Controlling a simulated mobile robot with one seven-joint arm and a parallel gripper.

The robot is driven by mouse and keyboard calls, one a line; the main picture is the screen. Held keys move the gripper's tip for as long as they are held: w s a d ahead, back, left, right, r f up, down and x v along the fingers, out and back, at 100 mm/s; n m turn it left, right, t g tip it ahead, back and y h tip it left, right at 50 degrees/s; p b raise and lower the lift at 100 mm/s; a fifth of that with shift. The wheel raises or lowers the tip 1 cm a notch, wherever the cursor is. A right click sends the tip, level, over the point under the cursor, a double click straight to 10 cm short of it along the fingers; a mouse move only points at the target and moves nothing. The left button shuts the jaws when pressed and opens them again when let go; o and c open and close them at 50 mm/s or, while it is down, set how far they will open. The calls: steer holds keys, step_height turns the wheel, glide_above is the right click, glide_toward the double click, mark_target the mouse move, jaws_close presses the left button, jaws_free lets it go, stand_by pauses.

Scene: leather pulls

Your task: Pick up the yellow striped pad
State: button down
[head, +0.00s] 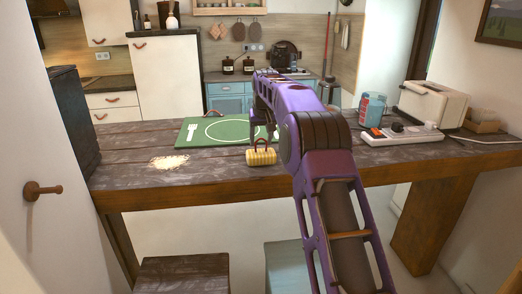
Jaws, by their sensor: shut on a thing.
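The yellow striped pad (261,158) is a small ribbed block near the front edge of the wooden table. A thin reddish loop shows just above it. My gripper (263,141) comes down from above, small and partly hidden by my purple arm, and is shut on the pad. I cannot tell whether the pad touches the table top or hangs slightly above it.
A green placemat (196,139) with a plate and fork print lies behind the pad. A power strip (400,136), blue canister (372,108) and toaster (432,103) stand right. Stools (185,270) stand in front.

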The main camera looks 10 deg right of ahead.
mark_target(261, 152)
steer(key=shift+r, duration=0.15)
steer(key=shift+w+v, duration=0.15)
steer(key=shift+v, duration=0.6)
steer(key=shift+w+v, duration=0.15)
steer(key=shift+v, duration=0.65)
steer(key=s+b, duration=0.4)
steer(key=s, duration=1.3)
steer(key=s+f, duration=0.7)
steer(key=f, duration=0.5)
steer(key=s+f, duration=0.7)
steer(key=f, duration=0.6)
steer(key=shift+s+f, duration=0.15)
steer(key=shift+f, duration=0.05)
steer(key=shift+d, duration=0.1)
steer(key=w+r, duration=0.7)
steer(key=r, duration=0.6)
steer(key=w+r, duration=0.7)
steer(key=r, duration=0.5)
steer(key=shift+r, duration=0.4)
